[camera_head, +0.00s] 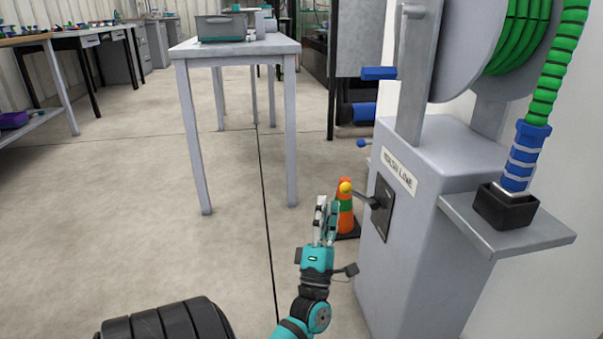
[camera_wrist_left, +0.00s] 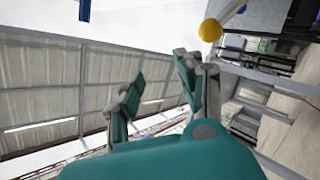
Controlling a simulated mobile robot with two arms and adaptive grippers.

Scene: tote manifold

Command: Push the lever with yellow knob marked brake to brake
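The lever with the yellow knob (camera_head: 346,187) sticks out to the left from a dark plate (camera_head: 382,208) on the side of the grey reel stand (camera_head: 420,240). No brake marking is legible. My left gripper (camera_head: 328,204) is just left of the knob, fingers pointing up, with a visible gap between them. In the left wrist view the two fingers (camera_wrist_left: 160,68) are apart with nothing between them. The yellow knob (camera_wrist_left: 210,30) shows there beyond the tip of the right-hand finger; whether they touch cannot be told. My right gripper is not in view.
An orange and green cone (camera_head: 345,218) stands behind the gripper. A grey table (camera_head: 240,48) stands behind.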

